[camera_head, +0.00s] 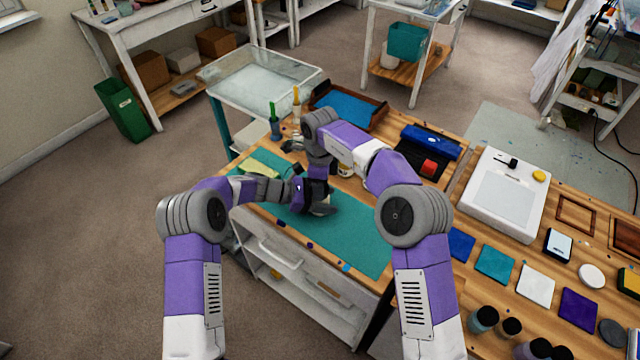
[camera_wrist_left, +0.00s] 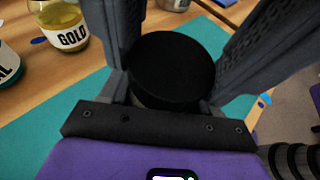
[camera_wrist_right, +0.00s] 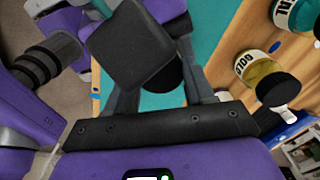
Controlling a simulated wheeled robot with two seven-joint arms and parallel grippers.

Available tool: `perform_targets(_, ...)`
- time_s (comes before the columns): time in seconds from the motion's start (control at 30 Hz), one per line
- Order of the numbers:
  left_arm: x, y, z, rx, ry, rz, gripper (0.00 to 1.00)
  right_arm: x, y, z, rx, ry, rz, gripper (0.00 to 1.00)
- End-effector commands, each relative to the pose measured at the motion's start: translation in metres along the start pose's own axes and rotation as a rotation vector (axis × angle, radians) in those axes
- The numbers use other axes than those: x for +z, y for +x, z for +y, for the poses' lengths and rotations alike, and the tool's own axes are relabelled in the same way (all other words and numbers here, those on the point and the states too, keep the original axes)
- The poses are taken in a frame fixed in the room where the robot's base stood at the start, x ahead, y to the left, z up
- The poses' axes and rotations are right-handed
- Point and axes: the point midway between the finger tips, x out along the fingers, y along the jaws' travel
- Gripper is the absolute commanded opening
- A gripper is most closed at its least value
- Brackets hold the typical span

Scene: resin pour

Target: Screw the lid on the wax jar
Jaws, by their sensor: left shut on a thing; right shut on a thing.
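The wax jar's black round lid (camera_wrist_left: 172,68) shows between the fingers of my left gripper (camera_wrist_left: 180,60) in the left wrist view. A thin strip of the jar (camera_wrist_left: 142,99) shows beneath it. My left gripper is shut on the jar. In the right wrist view the black lid (camera_wrist_right: 166,77) is between the fingers of my right gripper (camera_wrist_right: 160,72), which is shut on it and partly covered by a dark finger block. In the head view both hands meet above the teal mat (camera_head: 352,232) and hide the jar. How far the lid is seated cannot be told.
Green and yellow-handled tools (camera_head: 275,125) stand behind. The mat's right part is mostly clear. Colour tiles (camera_head: 494,264) lie farther right.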

Motion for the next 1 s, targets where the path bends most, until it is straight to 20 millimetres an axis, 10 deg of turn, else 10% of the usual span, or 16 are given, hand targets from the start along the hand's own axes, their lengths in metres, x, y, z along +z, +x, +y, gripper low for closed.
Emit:
perform_targets(0.03, 0.0, 0.0, 0.0, -0.001, 0.0, 0.0, 0.0, -0.001, 0.0, -0.001, -0.002, 0.0, 0.0, 0.17)
perform_targets(0.07, 0.0, 0.0, 0.0, -0.001, 0.0, 0.0, 0.0, -0.001, 0.0, -0.001, -0.002, 0.0, 0.0, 0.58)
perform_targets(0.2, 0.0, 0.0, 0.0, -0.001, 0.0, 0.0, 0.0, 0.0, 0.0, -0.001, -0.002, -0.001, 0.0, 0.79)
perform_targets(1.0, 0.0, 0.0, 0.0, 0.0, 0.0, 0.0, 0.0, 0.0, -0.046, 0.0, -0.001, -0.003, 0.0, 0.79)
